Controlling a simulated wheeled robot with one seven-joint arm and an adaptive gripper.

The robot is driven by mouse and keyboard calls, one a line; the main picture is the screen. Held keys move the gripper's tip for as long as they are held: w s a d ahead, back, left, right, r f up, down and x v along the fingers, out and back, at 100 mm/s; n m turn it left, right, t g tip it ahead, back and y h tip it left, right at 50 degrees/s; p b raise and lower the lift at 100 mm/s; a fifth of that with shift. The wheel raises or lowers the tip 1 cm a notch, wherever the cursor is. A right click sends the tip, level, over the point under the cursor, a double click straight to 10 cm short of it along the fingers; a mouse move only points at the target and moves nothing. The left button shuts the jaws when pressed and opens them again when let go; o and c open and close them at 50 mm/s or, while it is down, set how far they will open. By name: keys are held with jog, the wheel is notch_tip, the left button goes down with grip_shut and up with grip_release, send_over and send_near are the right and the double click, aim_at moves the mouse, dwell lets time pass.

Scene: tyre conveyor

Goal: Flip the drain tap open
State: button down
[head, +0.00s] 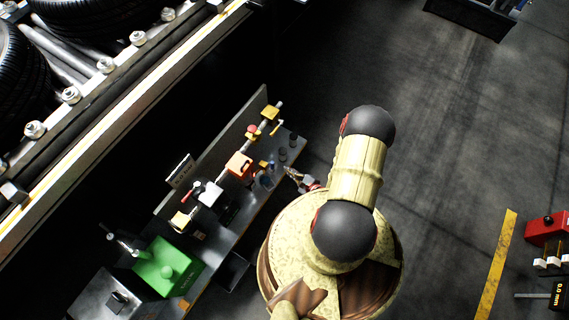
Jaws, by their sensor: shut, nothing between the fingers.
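A pipe assembly with several fittings runs along a grey bench (222,241) left of my arm. It carries a red knob (252,131), an orange-red block (239,165) and a white body (210,194) with a red-tipped lever. A small yellow lever (276,128) sticks out near its far end, and a small blue fitting (265,179) sits below the orange-red block. I cannot tell which of these is the drain tap or how it is turned. My gripper (290,174) is small in view, shut and empty, just right of the blue fitting, with no clear contact.
A green box (166,268) stands at the near end of the bench. Small dark cylinders (288,148) stand near its far end. A conveyor with tyres (18,75) is at the upper left. Red equipment (547,229) is at the right edge.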

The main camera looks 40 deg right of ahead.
jog(key=shift+s+a, duration=0.15)
jog(key=shift+s, duration=1)
